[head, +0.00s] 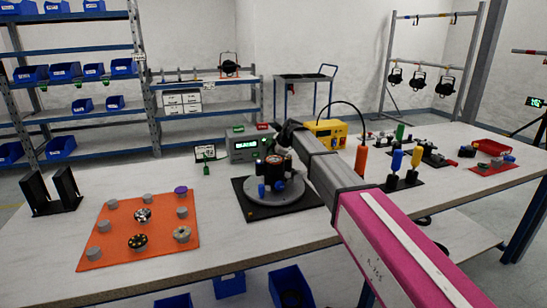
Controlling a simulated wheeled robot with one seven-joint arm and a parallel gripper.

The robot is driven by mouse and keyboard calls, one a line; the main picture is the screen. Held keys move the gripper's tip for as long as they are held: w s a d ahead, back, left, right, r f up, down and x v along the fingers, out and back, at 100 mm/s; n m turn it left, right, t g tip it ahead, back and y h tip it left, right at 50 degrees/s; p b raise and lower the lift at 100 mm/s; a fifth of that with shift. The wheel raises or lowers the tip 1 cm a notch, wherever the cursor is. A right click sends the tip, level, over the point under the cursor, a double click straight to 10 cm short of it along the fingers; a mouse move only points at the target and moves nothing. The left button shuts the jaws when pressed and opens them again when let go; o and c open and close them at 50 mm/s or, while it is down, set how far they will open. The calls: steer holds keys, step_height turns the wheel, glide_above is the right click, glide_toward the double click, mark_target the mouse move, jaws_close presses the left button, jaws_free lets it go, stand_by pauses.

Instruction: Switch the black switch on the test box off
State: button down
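A grey box with a lit green display (245,144) stands on the table behind the round fixture. A yellow box (325,132) with a small display and a black cable stands to its right, partly hidden by my arm. I cannot tell for sure which is the test box. No black switch can be made out at this size. My arm reaches in from the lower right, and its dark end is just in front of the grey box, above the round fixture. My gripper (275,160) blends with the dark parts there; its fingers cannot be told apart.
A grey round fixture (262,205) sits on a black mat below my arm's end. An orange mat (110,255) with several grey cylinders lies at left, beside a black stand (50,192). An orange handheld tool (361,160) stands right of my arm. The front-centre table is clear.

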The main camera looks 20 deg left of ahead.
steer(key=shift+w+a+f+y, duration=0.1)
steer(key=shift+w+a+y, duration=0.05)
steer(key=shift+y, duration=0.15)
stand_by(0.4)
steer(key=shift+r, duration=0.8)
